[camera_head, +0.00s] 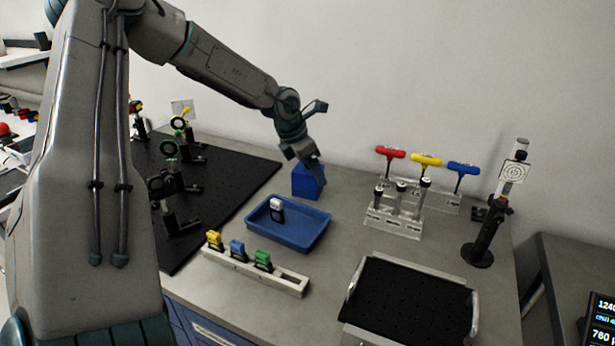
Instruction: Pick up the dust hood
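A small blue box-shaped piece (303,184), which may be the dust hood, is on the bench behind the blue tray. My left gripper (311,172) comes in from the upper left and points down at it. The fingers are at the top of the blue piece and cover part of it. I cannot tell whether they touch it or how far apart they are. My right gripper is out of view.
A blue tray (317,239) holds a small white-and-black piece (277,208). In front is a rack (284,284) with yellow, blue and green pieces. Right are T-handled tools (427,161), a black handled tray (408,300) and a post with a target (487,235). Optics stand on the black board (225,192).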

